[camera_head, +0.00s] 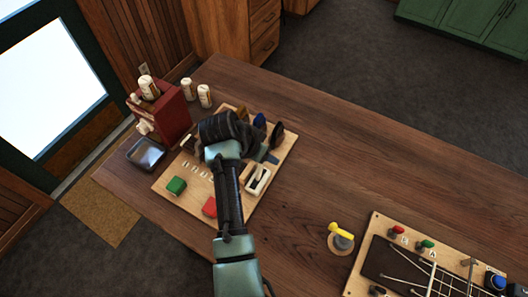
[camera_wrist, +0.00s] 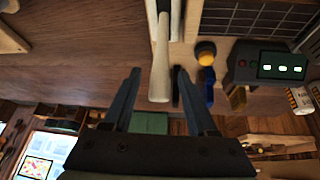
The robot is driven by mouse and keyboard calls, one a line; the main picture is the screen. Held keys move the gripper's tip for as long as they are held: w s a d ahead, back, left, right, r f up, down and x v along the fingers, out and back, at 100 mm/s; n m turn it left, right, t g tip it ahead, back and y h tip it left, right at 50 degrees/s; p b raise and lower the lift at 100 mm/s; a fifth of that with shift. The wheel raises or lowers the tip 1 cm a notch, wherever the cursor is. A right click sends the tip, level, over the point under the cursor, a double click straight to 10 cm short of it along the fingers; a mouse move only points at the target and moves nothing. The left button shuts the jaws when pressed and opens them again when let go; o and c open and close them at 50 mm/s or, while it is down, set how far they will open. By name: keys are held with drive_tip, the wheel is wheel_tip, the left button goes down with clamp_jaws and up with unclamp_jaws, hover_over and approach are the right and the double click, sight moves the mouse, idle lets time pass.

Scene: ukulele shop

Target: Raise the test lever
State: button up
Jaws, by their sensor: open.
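In the head view, my gripper (camera_head: 228,128) is over the pale wooden board (camera_head: 165,187), its fingers hard to make out. In the wrist view, my gripper (camera_wrist: 158,74) has its two dark fingers spread. A pale rounded bar (camera_wrist: 160,62) shows between and beyond the fingertips; I cannot tell whether it is the test lever or whether anything touches it. On the board are a green block (camera_head: 176,186), a red block (camera_head: 209,207) and a white frame with a dark slot (camera_head: 257,179). My arm hides part of the board.
A red box (camera_head: 172,113) with pale bottles and a dark tray (camera_head: 146,153) stand left of the board. A yellow-handled piece (camera_head: 341,231) is to the right, near another board (camera_head: 358,281) with strings and knobs. The tabletop (camera_head: 330,150) between and behind is clear.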

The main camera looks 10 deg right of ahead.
drive_tip(key=b+v, duration=0.2)
drive_tip(key=v, duration=1.1)
drive_tip(key=shift+b, duration=0.35)
